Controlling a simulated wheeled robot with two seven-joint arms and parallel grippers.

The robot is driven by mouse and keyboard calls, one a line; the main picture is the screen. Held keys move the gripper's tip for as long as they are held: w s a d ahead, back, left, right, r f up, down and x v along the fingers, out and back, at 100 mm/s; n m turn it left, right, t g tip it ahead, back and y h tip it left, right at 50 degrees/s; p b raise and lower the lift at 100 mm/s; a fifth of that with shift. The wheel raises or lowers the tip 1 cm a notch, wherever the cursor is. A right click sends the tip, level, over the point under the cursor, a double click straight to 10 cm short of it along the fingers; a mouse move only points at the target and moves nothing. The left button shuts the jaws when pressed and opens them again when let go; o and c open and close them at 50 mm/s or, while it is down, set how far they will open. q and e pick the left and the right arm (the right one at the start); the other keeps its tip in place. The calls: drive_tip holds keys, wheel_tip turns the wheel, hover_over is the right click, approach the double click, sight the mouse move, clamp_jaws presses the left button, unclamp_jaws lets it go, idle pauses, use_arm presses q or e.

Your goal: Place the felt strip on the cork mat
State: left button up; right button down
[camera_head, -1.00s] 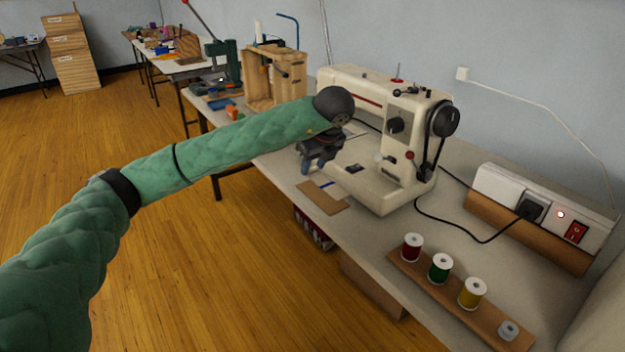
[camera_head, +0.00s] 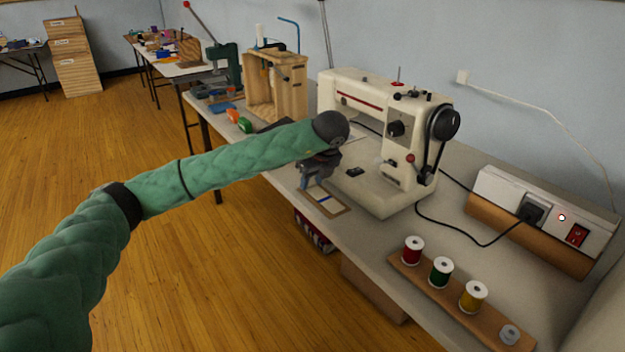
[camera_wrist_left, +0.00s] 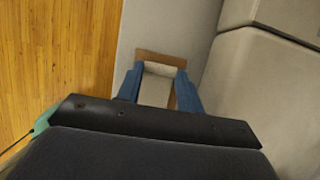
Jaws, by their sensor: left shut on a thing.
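The felt strip is a pale cream piece (camera_wrist_left: 158,86) between the two blue fingers of my left gripper (camera_head: 314,191), which is shut on it. In the left wrist view the gripper (camera_wrist_left: 158,92) has one finger on each side of the strip. The brown cork mat (camera_head: 341,209) lies on the sewing table below the gripper. In the left wrist view the mat's brown edge (camera_wrist_left: 162,57) shows beyond the strip. The strip is over the mat; I cannot tell whether they touch. The fingers and wrist hide part of both. My right gripper is not in view.
A cream sewing machine (camera_head: 395,150) stands just right of the mat. A wooden rack (camera_head: 470,300) with thread spools is near the front edge. A power strip (camera_head: 548,215) is at the right. A wooden box frame (camera_head: 276,85) stands behind at the left.

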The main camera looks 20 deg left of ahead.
sight(322, 196)
use_arm(q)
drive_tip(key=o, duration=1)
drive_tip(key=shift+o, duration=0.2)
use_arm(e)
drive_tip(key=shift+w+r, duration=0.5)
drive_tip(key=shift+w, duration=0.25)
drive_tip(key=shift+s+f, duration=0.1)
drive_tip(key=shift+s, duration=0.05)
use_arm(q)
drive_tip(key=shift+v, duration=1.2)
drive_tip(key=v, duration=0.9)
drive_tip(key=shift+r+p, duration=0.3)
drive_tip(key=shift+p, duration=0.15)
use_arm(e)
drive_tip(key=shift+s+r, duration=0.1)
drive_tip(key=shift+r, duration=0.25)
